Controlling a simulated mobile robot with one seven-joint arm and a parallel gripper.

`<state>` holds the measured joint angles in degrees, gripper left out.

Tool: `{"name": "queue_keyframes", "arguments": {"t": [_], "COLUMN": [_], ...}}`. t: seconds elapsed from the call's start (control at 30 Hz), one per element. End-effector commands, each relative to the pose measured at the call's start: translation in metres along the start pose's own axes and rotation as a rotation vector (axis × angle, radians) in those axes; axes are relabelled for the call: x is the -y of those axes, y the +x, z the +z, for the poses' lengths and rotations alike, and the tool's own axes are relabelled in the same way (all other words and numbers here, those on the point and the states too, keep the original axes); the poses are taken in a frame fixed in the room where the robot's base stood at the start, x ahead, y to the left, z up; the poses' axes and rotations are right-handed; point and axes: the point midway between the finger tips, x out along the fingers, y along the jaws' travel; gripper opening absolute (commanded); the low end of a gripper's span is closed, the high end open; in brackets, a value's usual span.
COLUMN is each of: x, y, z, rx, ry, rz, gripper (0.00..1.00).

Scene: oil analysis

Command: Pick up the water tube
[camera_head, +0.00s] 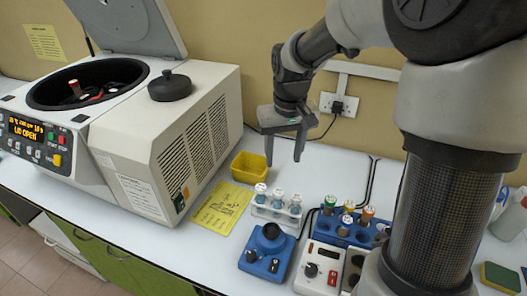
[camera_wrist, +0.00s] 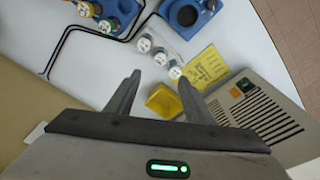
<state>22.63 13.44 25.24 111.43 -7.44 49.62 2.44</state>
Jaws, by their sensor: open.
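A clear rack (camera_head: 275,217) on the bench holds three upright tubes with whitish caps: the left tube (camera_head: 261,192), the middle tube (camera_head: 278,198) and the right tube (camera_head: 295,204). Their caps also show in the wrist view, the nearest to the yellow sheet being one cap (camera_wrist: 175,72). A blue rack (camera_head: 325,229) to their right holds several tubes with green, orange and whitish caps. I cannot tell which tube holds water. My gripper (camera_head: 283,159) is open and empty, above the bench behind the clear rack. In the wrist view its fingers (camera_wrist: 160,80) are spread apart.
A yellow bin (camera_head: 249,168) stands below and left of my gripper. A centrifuge (camera_head: 165,130) with its lid raised fills the left. A blue mixer (camera_head: 267,251) and a white-and-red device (camera_head: 318,268) stand in front of the racks. A yellow sheet (camera_head: 221,207) lies flat.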

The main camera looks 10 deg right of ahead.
Motion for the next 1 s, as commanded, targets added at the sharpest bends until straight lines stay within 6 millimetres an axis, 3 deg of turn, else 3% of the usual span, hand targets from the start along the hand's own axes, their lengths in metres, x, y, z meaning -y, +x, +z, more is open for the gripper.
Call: {"name": "queue_keyframes", "arguments": {"t": [0.17,0.53,0.87,1.0], "x": [0.001,0.002,0.001,0.001], "y": [0.023,0.101,0.129,0.15], "z": [-0.001,-0.001,-0.002,-0.004], "rx": [0.005,0.005,0.003,0.005], "ry": [-0.001,-0.002,0.0,-0.002], "rz": [-0.006,-0.007,-0.005,-0.006], "gripper": [0.48,0.48,0.48,0.48]}}
